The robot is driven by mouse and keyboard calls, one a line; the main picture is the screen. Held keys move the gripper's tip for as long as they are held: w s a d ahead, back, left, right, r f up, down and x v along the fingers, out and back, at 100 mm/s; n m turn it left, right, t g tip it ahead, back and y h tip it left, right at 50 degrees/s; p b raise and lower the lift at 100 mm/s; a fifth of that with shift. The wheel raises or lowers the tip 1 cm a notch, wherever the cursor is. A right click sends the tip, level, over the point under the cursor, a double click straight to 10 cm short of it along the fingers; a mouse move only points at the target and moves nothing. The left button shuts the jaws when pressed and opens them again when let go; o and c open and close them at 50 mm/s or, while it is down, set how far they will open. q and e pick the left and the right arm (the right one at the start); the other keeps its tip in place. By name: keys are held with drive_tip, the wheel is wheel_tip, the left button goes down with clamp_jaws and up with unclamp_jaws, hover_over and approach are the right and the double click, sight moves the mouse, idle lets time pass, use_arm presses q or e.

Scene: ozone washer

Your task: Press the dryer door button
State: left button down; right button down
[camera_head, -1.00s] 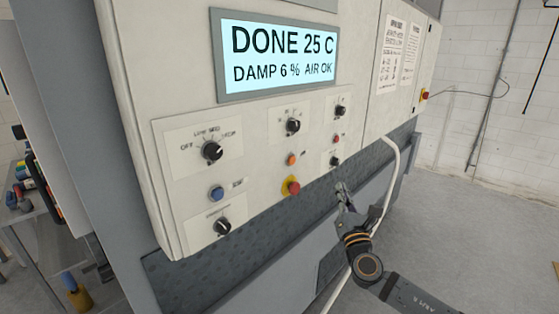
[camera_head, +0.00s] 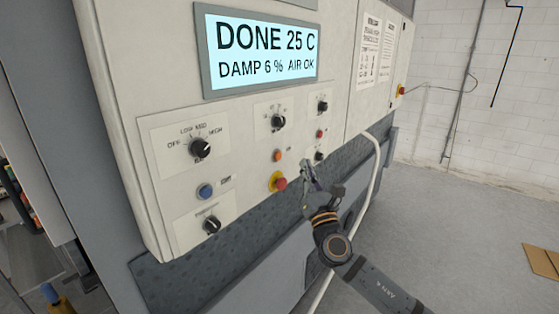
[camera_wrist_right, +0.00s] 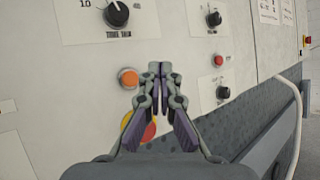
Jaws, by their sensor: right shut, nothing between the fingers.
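The control panel (camera_head: 150,200) has several buttons, and I cannot read which one is the door button. A blue button (camera_head: 205,191) with a small label sits at lower left. An orange button (camera_head: 277,155) sits mid-panel, also in the right wrist view (camera_wrist_right: 128,77). A small red button (camera_head: 320,134) is right of it. A red mushroom button on a yellow base (camera_head: 279,182) is below the orange one; my fingers partly hide it in the wrist view (camera_wrist_right: 148,131). My right gripper (camera_head: 306,172) is shut and empty, right of the mushroom button. Its fingertips (camera_wrist_right: 160,68) appear right of the orange button. My left gripper is not in view.
Black knobs (camera_head: 200,148) surround the buttons. A display (camera_head: 262,53) above reads "DONE 25 C, DAMP 6 % AIR OK". A pale hose (camera_head: 374,180) runs down right of my gripper. Open floor (camera_head: 450,230) lies to the right.

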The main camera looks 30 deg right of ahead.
sight(278, 156)
drive_tip(key=shift+w+a, duration=0.4)
drive_tip(key=shift+w, duration=0.5)
drive_tip(key=shift+w+a, duration=0.35)
drive_tip(key=shift+w, duration=0.55)
drive_tip(key=shift+w+a, duration=0.4)
drive_tip(key=shift+w, duration=0.5)
drive_tip(key=shift+w+a, duration=0.15)
drive_tip(key=shift+w, duration=0.25)
drive_tip(key=shift+w+a+r, duration=0.1)
drive_tip(key=shift+w+a, duration=0.1)
drive_tip(key=shift+w, duration=0.2)
drive_tip(key=shift+s+d, duration=0.35)
drive_tip(key=shift+s, duration=0.5)
